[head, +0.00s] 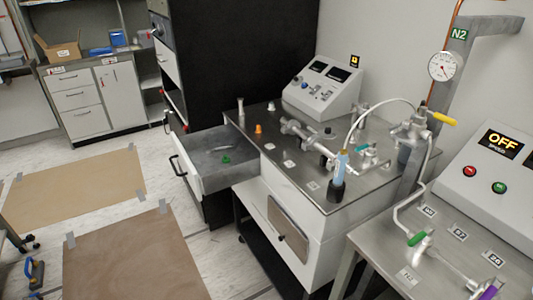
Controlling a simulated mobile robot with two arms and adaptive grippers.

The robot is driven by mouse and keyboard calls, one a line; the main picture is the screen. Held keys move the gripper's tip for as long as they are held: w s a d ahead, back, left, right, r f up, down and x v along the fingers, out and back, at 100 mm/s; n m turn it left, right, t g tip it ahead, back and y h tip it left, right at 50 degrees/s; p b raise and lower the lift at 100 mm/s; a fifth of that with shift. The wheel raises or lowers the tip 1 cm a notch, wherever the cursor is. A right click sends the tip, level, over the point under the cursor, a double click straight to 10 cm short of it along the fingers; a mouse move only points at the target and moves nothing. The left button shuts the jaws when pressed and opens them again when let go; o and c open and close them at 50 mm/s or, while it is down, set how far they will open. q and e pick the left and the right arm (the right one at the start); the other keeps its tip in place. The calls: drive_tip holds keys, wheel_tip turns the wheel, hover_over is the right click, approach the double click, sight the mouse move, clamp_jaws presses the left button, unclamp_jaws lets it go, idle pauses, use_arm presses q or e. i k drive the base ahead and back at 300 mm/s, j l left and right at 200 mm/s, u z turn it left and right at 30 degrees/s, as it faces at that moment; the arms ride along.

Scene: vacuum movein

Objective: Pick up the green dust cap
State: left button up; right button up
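A small green cap (225,160) lies on the floor of the open grey drawer (205,183), left of the steel bench (290,165). It looks like the green dust cap, but it is small and its details are hard to make out. Nothing covers it in the head view. Neither of my grippers is in view.
An orange cap (258,129) stands on the bench near the drawer. A green-handled valve (418,238) sits on the right table. Brown mats (130,255) cover the floor at left.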

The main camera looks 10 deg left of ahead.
sight(225, 159)
drive_tip(key=i+j+z, duration=0.2)
drive_tip(key=j+z, duration=0.15)
drive_tip(key=j, duration=0.35)
drive_tip(key=i+j+z, duration=0.15)
drive_tip(key=j+z, duration=0.2)
drive_tip(key=j, duration=0.4)
drive_tip(key=j+z, duration=0.35)
drive_tip(key=j, duration=0.4)
